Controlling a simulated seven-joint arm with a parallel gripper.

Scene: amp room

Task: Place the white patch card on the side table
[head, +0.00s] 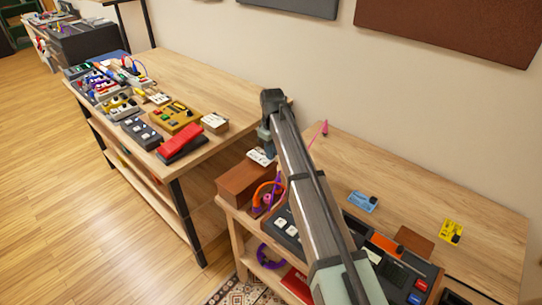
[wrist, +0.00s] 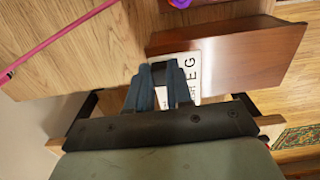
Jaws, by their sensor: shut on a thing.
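A white patch card (wrist: 192,64) with dark letters is between the fingers of my gripper (wrist: 160,88) in the wrist view. My gripper is shut on it, and the fingers hide part of the card. In the head view the card (head: 262,157) shows below the arm's end, beside a brown wooden box (head: 244,182). I cannot tell whether the card touches the box or the wood under it. Two wooden tables show, a left one (head: 225,85) and a right one (head: 400,180); I cannot tell which is the side table.
The left table's near part holds several pedals, including a red one (head: 180,142). A blue card (head: 362,202) and a yellow card (head: 451,231) lie on the right table. A pink rod (wrist: 62,44), coiled cables (head: 266,196) and a dark console (head: 400,275) are close by.

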